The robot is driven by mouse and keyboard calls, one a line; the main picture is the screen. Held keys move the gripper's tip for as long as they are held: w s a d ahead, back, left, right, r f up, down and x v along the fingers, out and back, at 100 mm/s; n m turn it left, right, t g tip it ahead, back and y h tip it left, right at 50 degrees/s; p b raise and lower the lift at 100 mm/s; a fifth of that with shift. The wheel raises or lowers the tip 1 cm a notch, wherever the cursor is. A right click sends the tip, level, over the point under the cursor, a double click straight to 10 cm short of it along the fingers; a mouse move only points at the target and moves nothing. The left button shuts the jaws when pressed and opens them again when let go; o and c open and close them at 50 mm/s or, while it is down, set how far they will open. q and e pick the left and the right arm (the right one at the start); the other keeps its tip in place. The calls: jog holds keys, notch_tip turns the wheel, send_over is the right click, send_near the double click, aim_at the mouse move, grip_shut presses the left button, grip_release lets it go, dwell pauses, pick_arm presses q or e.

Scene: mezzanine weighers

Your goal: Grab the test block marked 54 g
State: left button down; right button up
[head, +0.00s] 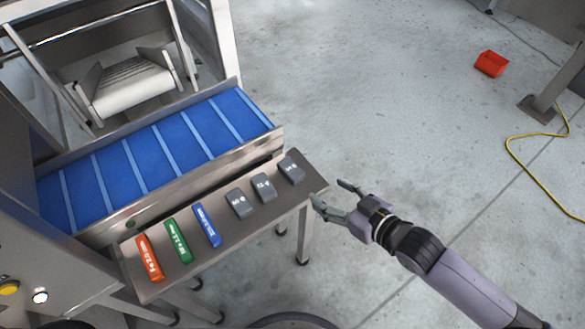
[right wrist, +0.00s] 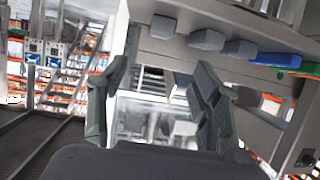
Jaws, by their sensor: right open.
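Three grey test blocks lie in a row on a steel shelf (head: 225,250): a left one (head: 239,204), a middle one (head: 263,187) and a right one (head: 291,169). Their markings are too small to read, so I cannot tell which is 54 g. The grey blocks also show along the shelf's edge in the right wrist view, the nearest at upper middle (right wrist: 163,27). My right gripper (head: 327,191) is open and empty, just right of the shelf's right end, apart from the blocks. My left gripper is not in view.
Orange (head: 149,257), green (head: 178,241) and blue (head: 206,225) sticks lie left of the grey blocks. A blue conveyor belt (head: 150,150) with a steel side rail runs behind the shelf. A red bin (head: 491,63) and yellow cable (head: 530,175) lie on open floor at right.

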send_near(295, 172)
jog(key=x, duration=0.3)
jog(key=shift+w+a+r, duration=0.1)
jog(key=shift+w+r, duration=0.05)
jog(key=shift+w, duration=0.2)
jog(key=shift+w+a+f, duration=0.2)
jog(key=shift+w+a, duration=0.1)
jog(key=shift+a, duration=0.05)
jog(key=x, duration=0.4)
jog(key=shift+w+a+f, duration=0.15)
jog(key=shift+a+f, duration=0.05)
jog(key=shift+f, duration=0.15)
jog(key=shift+c, duration=0.5)
jog(key=c, duration=1.1)
jog(key=shift+r, duration=0.1)
jog(key=shift+c, duration=0.2)
